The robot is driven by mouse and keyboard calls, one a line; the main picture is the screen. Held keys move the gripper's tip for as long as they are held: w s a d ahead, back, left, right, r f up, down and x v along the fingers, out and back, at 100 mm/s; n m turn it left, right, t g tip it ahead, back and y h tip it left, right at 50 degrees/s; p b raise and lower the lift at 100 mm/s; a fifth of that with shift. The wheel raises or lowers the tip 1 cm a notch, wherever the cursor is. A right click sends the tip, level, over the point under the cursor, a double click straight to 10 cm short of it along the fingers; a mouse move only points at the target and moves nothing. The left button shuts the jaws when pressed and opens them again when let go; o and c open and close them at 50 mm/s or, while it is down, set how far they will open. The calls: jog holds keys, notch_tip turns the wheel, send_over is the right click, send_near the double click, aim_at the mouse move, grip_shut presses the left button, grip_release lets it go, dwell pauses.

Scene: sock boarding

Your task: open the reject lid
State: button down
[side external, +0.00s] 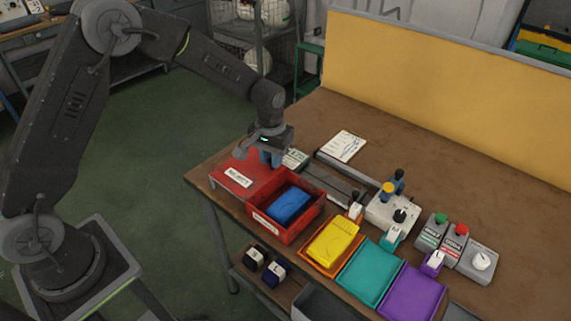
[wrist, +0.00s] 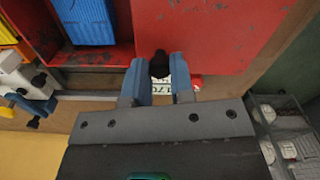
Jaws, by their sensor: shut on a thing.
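The red reject lid (side external: 262,183), with a white label, lies flat to the left of the red reject bin (side external: 299,232). The lid fills the upper right of the wrist view (wrist: 225,35). The bin is uncovered and a folded blue item (side external: 289,205) lies inside it; the item also shows at the top of the wrist view (wrist: 88,20). My gripper (side external: 270,157) is at the lid's back edge. In the wrist view, its blue fingers (wrist: 160,72) are shut on a black knob (wrist: 159,64) at that edge. The lower part of the knob is hard to see.
Right of the bin are an orange tray with a folded yellow item (side external: 334,241), a teal tray (side external: 369,274) and a purple tray (side external: 412,292). A grey fixture with knobs (side external: 393,212) and button boxes (side external: 455,243) stand behind them. The table's back right is clear.

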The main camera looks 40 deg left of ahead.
jog(key=c, duration=1)
grip_release()
notch_tip(320, 180, up, 14)
jog(key=shift+f, duration=0.1)
